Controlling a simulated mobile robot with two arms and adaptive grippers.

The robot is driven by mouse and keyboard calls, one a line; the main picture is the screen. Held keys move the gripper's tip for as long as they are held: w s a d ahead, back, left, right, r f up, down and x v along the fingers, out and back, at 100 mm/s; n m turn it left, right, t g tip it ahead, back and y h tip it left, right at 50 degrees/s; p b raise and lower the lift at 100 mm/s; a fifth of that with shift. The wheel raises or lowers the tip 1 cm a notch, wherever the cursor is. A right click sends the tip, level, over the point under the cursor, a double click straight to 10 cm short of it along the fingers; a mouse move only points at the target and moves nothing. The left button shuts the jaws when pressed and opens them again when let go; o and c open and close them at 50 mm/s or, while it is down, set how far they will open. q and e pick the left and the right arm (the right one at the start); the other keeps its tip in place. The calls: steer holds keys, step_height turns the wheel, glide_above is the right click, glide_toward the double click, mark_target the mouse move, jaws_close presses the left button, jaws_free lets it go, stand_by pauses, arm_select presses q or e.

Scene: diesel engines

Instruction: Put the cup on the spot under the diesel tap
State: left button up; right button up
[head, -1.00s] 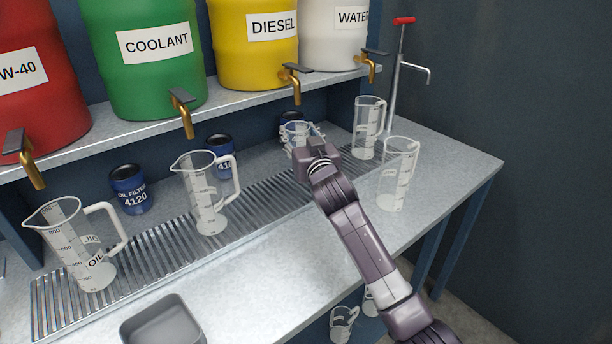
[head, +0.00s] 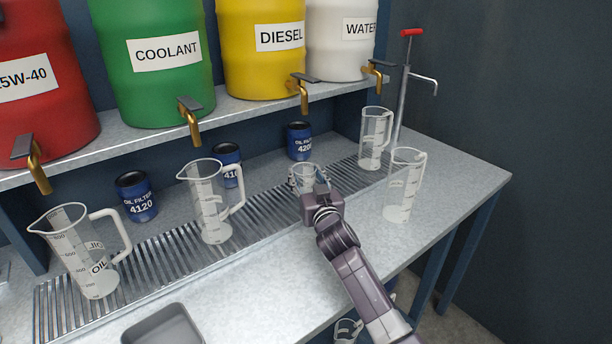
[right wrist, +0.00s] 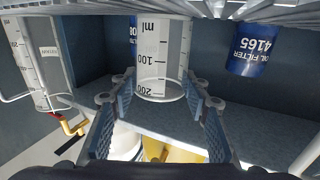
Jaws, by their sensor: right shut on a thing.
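The clear measuring cup (head: 303,178) is in my right gripper (head: 316,188), over the slotted drip grate (head: 262,207) and roughly below the diesel tap (head: 300,90). The yellow drum (head: 268,55) behind that tap is labelled DIESEL. In the right wrist view, which is upside down, the two fingers (right wrist: 158,98) stand on either side of the cup (right wrist: 163,55), which has black scale marks. The cup looks upright. I cannot tell whether its base touches the grate. The spot itself is not distinguishable. My left gripper is out of view.
Clear jugs stand left (head: 212,205), behind right (head: 375,138) and right (head: 403,187) of the cup. Blue oil filters (head: 299,141) stand along the back. A grey tray (head: 162,326) lies at the front. The shelf (head: 240,108) overhangs the grate; the front bench is partly bare.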

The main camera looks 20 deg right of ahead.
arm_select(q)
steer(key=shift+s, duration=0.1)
arm_select(e)
steer(key=shift+f, duration=0.15)
steer(key=o, duration=1.1)
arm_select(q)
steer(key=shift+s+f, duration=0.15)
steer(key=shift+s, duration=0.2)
arm_select(e)
steer(key=shift+o, duration=0.3)
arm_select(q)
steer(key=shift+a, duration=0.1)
arm_select(e)
steer(key=shift+s+r, duration=0.2)
steer(key=shift+r, duration=0.05)
steer(key=s+p, duration=0.5)
steer(key=s, duration=0.5)
steer(key=shift+s+a, duration=0.1)
steer(key=shift+a, duration=0.1)
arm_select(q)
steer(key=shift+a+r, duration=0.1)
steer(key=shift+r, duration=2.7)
arm_select(e)
steer(key=shift+s, duration=0.75)
